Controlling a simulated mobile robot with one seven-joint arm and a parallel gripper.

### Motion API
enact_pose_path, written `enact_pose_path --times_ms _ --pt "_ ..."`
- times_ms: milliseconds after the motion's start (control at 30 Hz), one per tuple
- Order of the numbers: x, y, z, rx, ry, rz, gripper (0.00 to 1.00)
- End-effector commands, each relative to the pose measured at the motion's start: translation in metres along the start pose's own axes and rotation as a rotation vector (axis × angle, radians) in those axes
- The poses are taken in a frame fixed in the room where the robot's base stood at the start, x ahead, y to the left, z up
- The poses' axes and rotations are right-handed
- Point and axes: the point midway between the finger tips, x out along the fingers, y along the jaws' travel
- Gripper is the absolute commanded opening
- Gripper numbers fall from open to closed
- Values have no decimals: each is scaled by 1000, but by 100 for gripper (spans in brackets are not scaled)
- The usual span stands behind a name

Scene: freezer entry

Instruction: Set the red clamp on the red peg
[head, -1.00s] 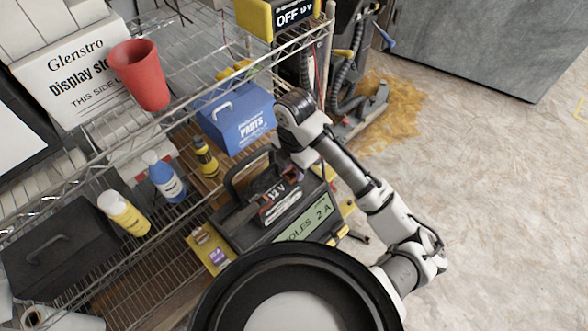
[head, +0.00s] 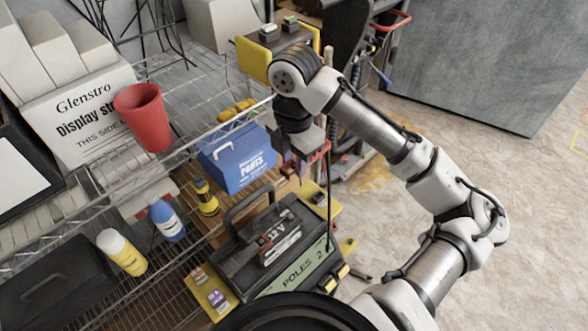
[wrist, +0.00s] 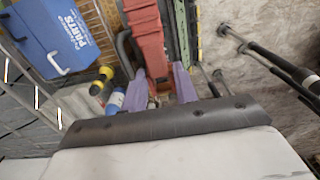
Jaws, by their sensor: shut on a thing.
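My gripper (head: 298,160) is above the right side of the black 12 V unit (head: 238,258), just right of the blue parts box. The red clamp (wrist: 147,40) is between its purple fingers in the wrist view, and the gripper is shut on it. In the head view the red clamp (head: 318,152) shows partly past the fingers. A dark cable (head: 330,205) hangs below it to the unit. I cannot make out a red peg for certain in either view.
A yellow and black box (head: 255,58) is behind my wrist. A dark machine with a red bar (head: 392,28) stands beyond. Open floor lies to the right.

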Motion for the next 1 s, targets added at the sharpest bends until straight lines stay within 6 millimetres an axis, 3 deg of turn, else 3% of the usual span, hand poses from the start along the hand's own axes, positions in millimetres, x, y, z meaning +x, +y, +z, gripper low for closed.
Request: enact_pose_path --times_ms 1000 --pt "-44 0 0 -1 0 1 1"
